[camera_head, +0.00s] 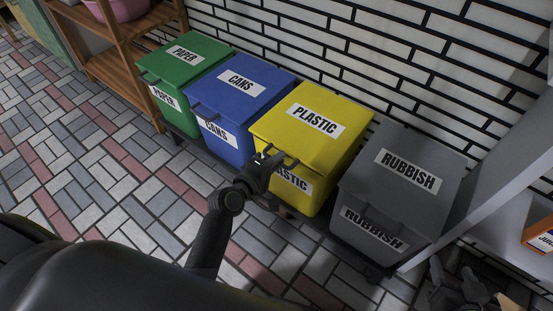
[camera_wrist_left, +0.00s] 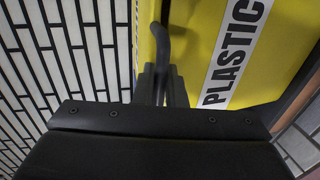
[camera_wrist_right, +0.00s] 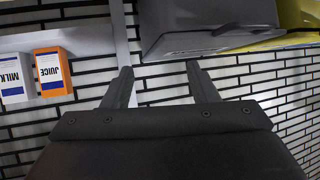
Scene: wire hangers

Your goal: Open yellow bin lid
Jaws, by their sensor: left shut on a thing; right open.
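The yellow bin (camera_head: 318,190) marked PLASTIC stands between the blue and grey bins. Its yellow lid (camera_head: 290,110) lies over the top and looks closed. A dark handle (camera_head: 287,163) sits at the lid's front edge; the handle also shows in the left wrist view (camera_wrist_left: 181,44). My left gripper (camera_head: 271,164) is at this front edge, its fingers (camera_wrist_left: 161,84) shut on the handle. The gripper hides part of the front label. My right gripper (camera_wrist_right: 161,82) is open and empty, at the lower right of the head view (camera_head: 460,285).
A green bin (camera_head: 176,67) and a blue bin (camera_head: 232,95) stand to the left, a grey bin (camera_head: 385,200) to the right. A white brick wall is behind. A juice carton (camera_head: 540,236) stands at the far right. Tiled floor in front is open.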

